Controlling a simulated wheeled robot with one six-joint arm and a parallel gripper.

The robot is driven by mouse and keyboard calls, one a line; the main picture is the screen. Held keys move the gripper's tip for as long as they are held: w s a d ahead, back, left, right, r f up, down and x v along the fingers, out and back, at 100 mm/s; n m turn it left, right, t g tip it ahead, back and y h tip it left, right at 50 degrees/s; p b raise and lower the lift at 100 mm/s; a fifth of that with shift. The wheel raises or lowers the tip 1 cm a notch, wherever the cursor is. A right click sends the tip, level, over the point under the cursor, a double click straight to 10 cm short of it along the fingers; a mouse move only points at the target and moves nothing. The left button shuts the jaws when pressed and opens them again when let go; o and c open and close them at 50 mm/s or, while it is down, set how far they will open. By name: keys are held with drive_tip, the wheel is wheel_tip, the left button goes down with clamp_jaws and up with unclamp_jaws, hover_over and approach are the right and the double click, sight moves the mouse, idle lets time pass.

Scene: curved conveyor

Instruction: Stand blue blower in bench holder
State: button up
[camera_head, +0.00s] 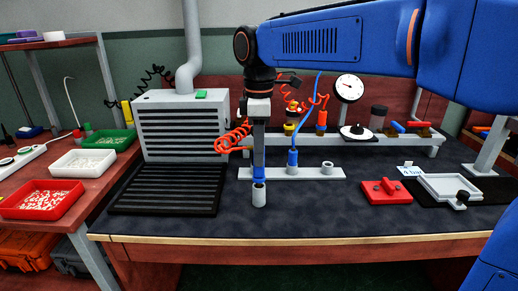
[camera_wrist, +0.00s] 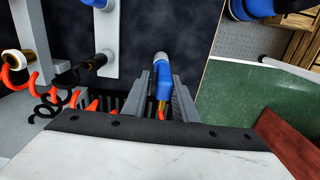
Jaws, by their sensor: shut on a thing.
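The blue blower (camera_head: 259,174) is between the fingers of my gripper (camera_head: 259,168), upright in the head view. My gripper is shut on it. In the wrist view the blower (camera_wrist: 164,88) shows blue with a yellow part between the grey fingers (camera_wrist: 163,100).
Behind is a grey rail (camera_head: 310,173) with a blue hose fitting (camera_head: 292,160) and an empty socket (camera_head: 327,168). An orange coiled hose (camera_head: 232,140) hangs left of my gripper. A black grille (camera_head: 170,190) lies left; a red block (camera_head: 387,191) lies right.

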drive_tip(key=shift+f, duration=0.9)
drive_tip(key=o, duration=0.9)
wheel_tip(320, 180, up, 17)
drive_tip(key=shift+r, duration=0.2)
drive_tip(key=shift+d, duration=0.1)
drive_tip(key=s+d+f+m+t, duration=0.1)
drive_tip(key=s+d+f+m, duration=0.35)
drive_tip(key=d, duration=0.35)
drive_tip(key=s+d+f+m+t, duration=0.1)
drive_tip(key=s+d+f+m, duration=0.25)
drive_tip(key=d+f, duration=0.35)
drive_tip(key=s+d+f+m+t, duration=0.1)
drive_tip(key=s+d+f+m, duration=0.2)
drive_tip(key=f, duration=0.3)
drive_tip(key=s+d+f+m+t, duration=0.1)
drive_tip(key=s+d+f+m, duration=0.2)
drive_tip(key=s+d+f, duration=0.2)
drive_tip(key=s+d+f+m, duration=0.3)
drive_tip(key=s+f, duration=0.2)
drive_tip(key=f, duration=0.3)
drive_tip(key=shift+d+f+m+t, duration=0.2)
drive_tip(key=shift+d+m+t, duration=0.1)
drive_tip(key=shift+d+t, duration=0.1)
